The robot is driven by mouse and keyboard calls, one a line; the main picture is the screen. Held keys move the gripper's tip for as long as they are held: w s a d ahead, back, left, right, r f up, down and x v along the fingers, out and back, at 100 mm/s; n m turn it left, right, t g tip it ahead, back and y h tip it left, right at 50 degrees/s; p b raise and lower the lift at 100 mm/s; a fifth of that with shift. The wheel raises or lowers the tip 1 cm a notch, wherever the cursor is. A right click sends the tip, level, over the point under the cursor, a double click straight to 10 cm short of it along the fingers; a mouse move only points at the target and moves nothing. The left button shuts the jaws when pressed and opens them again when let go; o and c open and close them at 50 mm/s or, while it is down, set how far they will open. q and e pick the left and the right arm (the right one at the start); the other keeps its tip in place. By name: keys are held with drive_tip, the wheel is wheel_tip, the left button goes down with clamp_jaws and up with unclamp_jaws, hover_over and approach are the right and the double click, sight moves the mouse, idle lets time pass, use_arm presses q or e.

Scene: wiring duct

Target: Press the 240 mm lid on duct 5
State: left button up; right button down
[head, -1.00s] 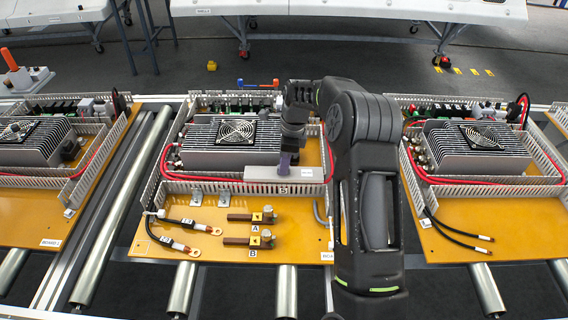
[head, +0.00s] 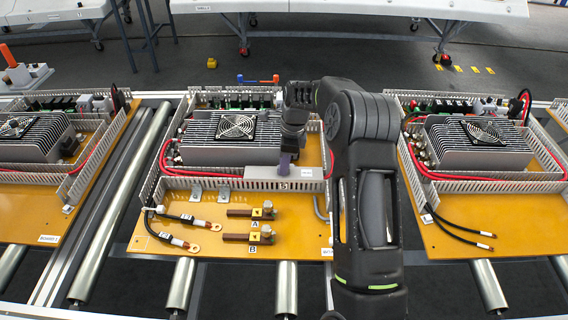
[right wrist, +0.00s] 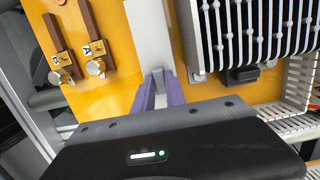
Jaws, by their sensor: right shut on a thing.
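The lid (head: 302,173) is a plain grey strip lying along the right part of the front duct on the middle board. That slotted light-grey duct, duct 5 (head: 215,184), has a small 5 tag under the lid. My right gripper (head: 286,167) points down with its purple fingers shut on the lid. In the right wrist view the fingers (right wrist: 158,90) grip near one end of the lid (right wrist: 150,35), which runs away from me. The lid looks level at the duct's top, but I cannot tell whether it is seated. My left gripper is not in view.
A finned heatsink block with a fan (head: 236,127) stands just behind the duct, with a red cable (head: 168,158) beside it. Two copper bars (head: 245,236) and black lugged cables (head: 180,220) lie in front. Similar boards flank this one.

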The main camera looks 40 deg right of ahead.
drive_tip(key=shift+f, duration=0.2)
drive_tip(key=c, duration=1.3)
unclamp_jaws()
drive_tip(key=r, duration=0.5)
drive_tip(key=d+r+b, duration=0.1)
drive_tip(key=r, duration=0.1)
drive_tip(key=shift+s+r, duration=0.35)
